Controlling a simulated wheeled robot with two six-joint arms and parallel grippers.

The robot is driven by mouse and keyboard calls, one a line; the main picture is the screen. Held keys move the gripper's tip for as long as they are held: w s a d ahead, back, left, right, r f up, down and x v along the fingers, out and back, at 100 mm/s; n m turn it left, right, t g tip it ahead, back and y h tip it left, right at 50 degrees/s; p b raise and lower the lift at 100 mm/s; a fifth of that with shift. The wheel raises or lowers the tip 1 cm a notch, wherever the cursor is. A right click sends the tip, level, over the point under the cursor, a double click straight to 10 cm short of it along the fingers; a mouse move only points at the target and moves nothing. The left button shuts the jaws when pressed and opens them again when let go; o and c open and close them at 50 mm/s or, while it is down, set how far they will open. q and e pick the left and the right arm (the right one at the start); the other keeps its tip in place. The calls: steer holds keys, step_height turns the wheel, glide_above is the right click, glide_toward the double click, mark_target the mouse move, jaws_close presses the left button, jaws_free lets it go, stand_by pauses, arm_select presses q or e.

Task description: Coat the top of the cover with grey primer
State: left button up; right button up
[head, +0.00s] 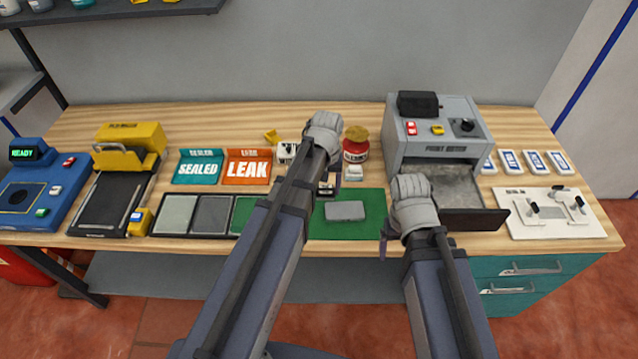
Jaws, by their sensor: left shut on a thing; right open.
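A grey rounded flat plate that looks like the cover (346,210) lies on a green mat (345,230) at the bench's middle, its top bare grey. My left gripper (329,179) is just behind and left of the plate, shut on a small dark and pale item (326,187) that its arm mostly hides; I cannot tell what it is. My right gripper (384,240) is at the mat's right front edge, mostly hidden by its own arm, open and apart from the plate. No grey primer container can be made out.
A grey booth machine (440,128) with an open front stands behind right. A red jar (355,149) with a yellowish top stands behind the mat. A white fixture board (550,225) is at right.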

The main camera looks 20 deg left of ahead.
arm_select(q)
steer(key=shift+f, duration=0.15)
step_height(320, 180, down, 6)
steer(key=b, duration=0.6)
steer(key=shift+f+b, duration=0.85)
steer(key=shift+b, duration=0.1)
stand_by(0.6)
steer(key=shift+w+d+r, duration=0.1)
steer(key=shift+w+d, duration=0.15)
steer(key=shift+d, duration=0.4)
steer(key=shift+w+d, duration=0.25)
steer(key=shift+d, duration=0.6)
steer(key=shift+w+d, duration=0.1)
steer(key=shift+w+d, duration=0.25)
steer(key=shift+d, duration=0.4)
steer(key=shift+w+d, duration=0.2)
steer(key=shift+d, duration=0.45)
